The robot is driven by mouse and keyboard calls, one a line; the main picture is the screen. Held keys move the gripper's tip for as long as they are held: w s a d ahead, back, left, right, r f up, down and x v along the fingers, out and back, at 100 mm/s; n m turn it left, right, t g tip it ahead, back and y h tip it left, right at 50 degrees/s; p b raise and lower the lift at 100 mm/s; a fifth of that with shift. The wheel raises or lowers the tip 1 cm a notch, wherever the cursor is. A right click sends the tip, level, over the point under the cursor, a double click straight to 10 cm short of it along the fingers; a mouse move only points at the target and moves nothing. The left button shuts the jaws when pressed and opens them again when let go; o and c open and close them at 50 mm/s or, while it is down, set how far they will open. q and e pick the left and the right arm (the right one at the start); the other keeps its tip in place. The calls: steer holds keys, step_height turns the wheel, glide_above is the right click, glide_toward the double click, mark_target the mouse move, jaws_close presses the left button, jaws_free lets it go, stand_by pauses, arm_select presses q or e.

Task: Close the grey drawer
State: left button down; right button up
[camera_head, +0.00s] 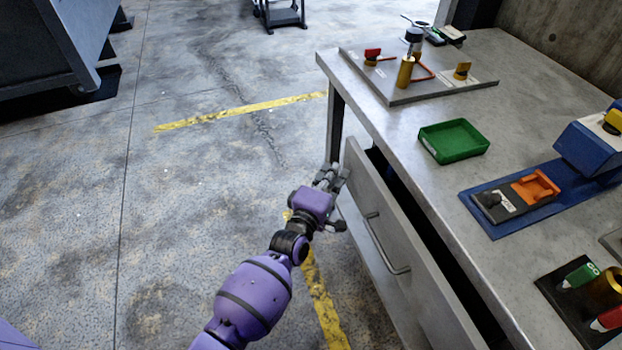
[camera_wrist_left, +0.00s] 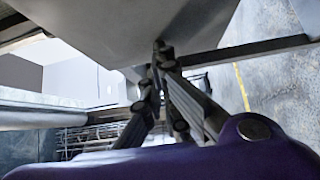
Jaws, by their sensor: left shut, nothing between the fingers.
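The grey drawer (camera_head: 408,262) sits under the workbench top and stands partly open, with a dark gap (camera_head: 440,240) between its front and the bench. Its front carries a metal bar handle (camera_head: 383,246). My left gripper (camera_head: 338,172) is at the far end of the drawer front, beyond the handle. Its fingers are shut and empty, close to the drawer's far corner; I cannot tell whether they touch it. In the left wrist view the closed fingers (camera_wrist_left: 160,55) lie against or just before a grey panel (camera_wrist_left: 140,25). My right gripper is not in view.
The workbench top (camera_head: 400,125) holds a green tray (camera_head: 453,141), a grey board (camera_head: 420,80) with valves, and a blue mat (camera_head: 540,198) with an orange part. Clear floor with yellow lines (camera_head: 240,110) lies left of the bench. A dark machine (camera_head: 45,45) stands at the far left.

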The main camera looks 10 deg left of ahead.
mark_target(352, 172)
arm_select(q)
steer(key=w+d, duration=0.2)
steer(key=d, duration=0.1)
steer(key=w+d+b, duration=0.1)
steer(key=d, duration=0.1)
steer(key=shift+d, duration=0.1)
steer(key=shift+w+d+r, duration=0.1)
steer(key=shift+d, duration=0.1)
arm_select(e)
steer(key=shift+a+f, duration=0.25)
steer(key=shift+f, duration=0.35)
arm_select(q)
steer(key=shift+r, duration=0.1)
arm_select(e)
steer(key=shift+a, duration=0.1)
